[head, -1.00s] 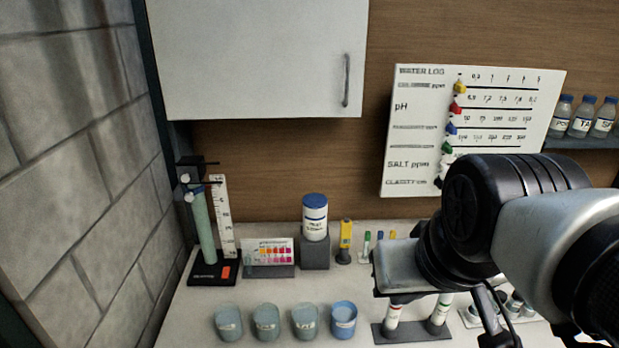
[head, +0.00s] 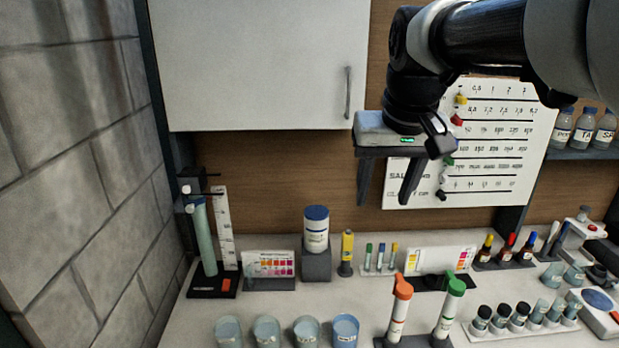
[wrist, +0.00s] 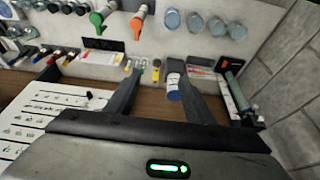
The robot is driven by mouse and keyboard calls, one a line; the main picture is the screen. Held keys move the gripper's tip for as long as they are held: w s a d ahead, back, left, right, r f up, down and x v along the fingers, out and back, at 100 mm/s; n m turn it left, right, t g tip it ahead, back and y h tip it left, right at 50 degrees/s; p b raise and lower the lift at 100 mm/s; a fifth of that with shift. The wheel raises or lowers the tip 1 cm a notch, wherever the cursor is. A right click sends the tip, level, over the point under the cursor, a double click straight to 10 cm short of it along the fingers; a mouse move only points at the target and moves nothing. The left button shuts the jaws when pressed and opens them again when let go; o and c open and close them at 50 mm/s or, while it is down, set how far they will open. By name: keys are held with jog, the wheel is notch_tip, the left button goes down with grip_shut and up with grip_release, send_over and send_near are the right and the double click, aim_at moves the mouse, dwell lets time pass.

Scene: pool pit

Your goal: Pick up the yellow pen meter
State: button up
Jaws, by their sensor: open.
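The yellow pen meter (head: 347,251) stands upright in a small dark base at the back of the counter, just right of a blue-capped bottle on a grey block. In the wrist view the yellow pen meter (wrist: 156,70) shows between my two fingers, beyond their tips. My gripper (head: 385,200) is open and empty, pointing down, raised above the counter in front of the wall board. In the head view it is above and to the right of the pen meter. The fingers also show in the wrist view (wrist: 160,75).
A blue-capped bottle (head: 316,230) stands close left of the pen meter. Small colored vials (head: 380,258) stand close right. Orange-topped (head: 400,305) and green-topped (head: 449,305) tubes stand in front. Several cups (head: 345,329) line the front. A white cabinet (head: 255,65) hangs above.

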jog(key=w, duration=1)
jog(key=g, duration=0.3)
send_over(348, 231)
jog(key=s, duration=0.2)
notch_tip(348, 231, down, 14)
jog(key=f, duration=0.4)
jog(key=w+f+b, duration=0.1)
jog(key=f, duration=0.7)
jog(key=shift+w+f+b, duration=0.4)
jog(key=shift+w+f+p, duration=0.15)
jog(key=shift+f, duration=1.2)
jog(key=shift+w+f+p, duration=0.1)
jog(key=shift+f+p, duration=0.05)
jog(key=shift+f, duration=1.15)
jog(key=c, duration=1.1)
jog(key=shift+c, duration=0.2)
jog(key=shift+r, duration=0.1)
